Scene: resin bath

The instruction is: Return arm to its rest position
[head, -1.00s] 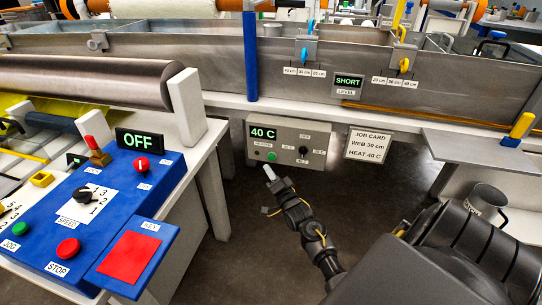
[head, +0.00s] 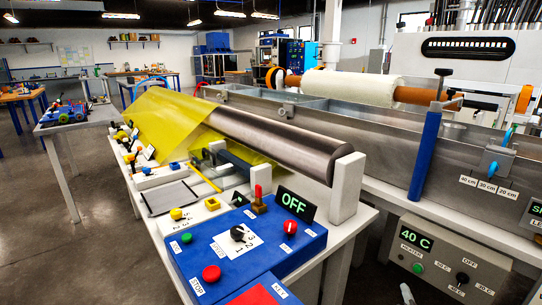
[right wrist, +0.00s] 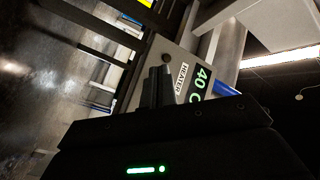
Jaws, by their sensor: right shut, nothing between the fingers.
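My right gripper (head: 407,293) shows only as a pale tip at the bottom edge of the head view, just below the heater box (head: 449,258). In the right wrist view its two dark fingers (right wrist: 157,88) are together with nothing between them. They point toward the heater box (right wrist: 178,60), which reads 40 C and looks tilted there. I cannot tell how wide the gap between fingertips and box is. The rest of the right arm is out of the head view. My left gripper is not in view.
A blue control panel (head: 262,243) with an OFF display (head: 295,204) stands on the white bench. A metal roller (head: 285,140) with yellow film (head: 165,120) lies behind it. The long steel bath (head: 385,150) and a blue post (head: 425,155) are at the right. Floor is open at the left.

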